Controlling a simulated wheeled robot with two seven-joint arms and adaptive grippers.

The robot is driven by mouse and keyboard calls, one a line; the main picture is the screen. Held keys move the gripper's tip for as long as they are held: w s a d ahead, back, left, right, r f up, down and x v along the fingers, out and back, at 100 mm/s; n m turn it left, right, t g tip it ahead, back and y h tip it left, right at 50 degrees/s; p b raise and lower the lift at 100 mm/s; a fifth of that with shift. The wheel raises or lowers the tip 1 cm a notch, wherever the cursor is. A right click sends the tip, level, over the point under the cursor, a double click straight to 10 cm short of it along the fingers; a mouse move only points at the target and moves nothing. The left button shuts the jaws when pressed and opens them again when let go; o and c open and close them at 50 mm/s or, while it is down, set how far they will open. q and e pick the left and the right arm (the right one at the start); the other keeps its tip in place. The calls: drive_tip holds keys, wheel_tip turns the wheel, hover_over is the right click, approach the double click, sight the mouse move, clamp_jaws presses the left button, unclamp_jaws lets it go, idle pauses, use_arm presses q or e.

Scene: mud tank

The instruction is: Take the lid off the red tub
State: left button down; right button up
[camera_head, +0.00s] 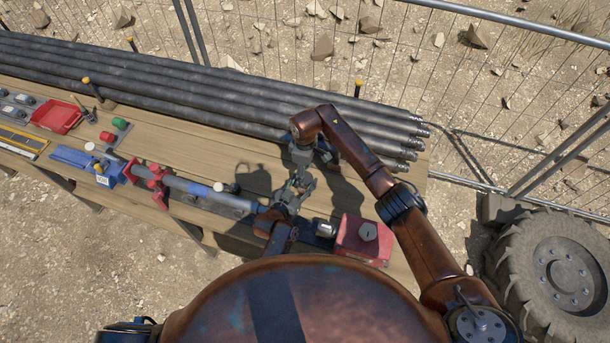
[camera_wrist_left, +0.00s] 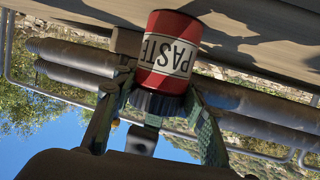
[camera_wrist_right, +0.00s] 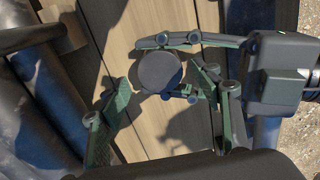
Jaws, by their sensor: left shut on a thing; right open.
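The red tub (camera_wrist_left: 170,50) shows in the left wrist view, with a cream band reading PASTE, upside down in that picture. Its dark lid (camera_wrist_left: 158,104) is on it, at the end nearer the picture's bottom. My left gripper (camera_wrist_left: 160,92) is shut on the tub, one finger on each side. In the right wrist view the round lid (camera_wrist_right: 160,72) is seen from above and hides the tub. My right gripper (camera_wrist_right: 165,80) is open, its fingers to either side of the lid with gaps. In the head view my right gripper (camera_head: 303,158) is above my left gripper (camera_head: 294,192).
The wooden bench (camera_head: 225,160) carries long dark pipes (camera_head: 220,90) along its back. A red box (camera_head: 362,240) stands right. A wire fence (camera_head: 440,70) runs behind.

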wheel_tip(320, 180, up, 2)
drive_tip(key=shift+r, duration=0.1)
use_arm(q)
drive_tip(key=c, duration=1.1)
unclamp_jaws()
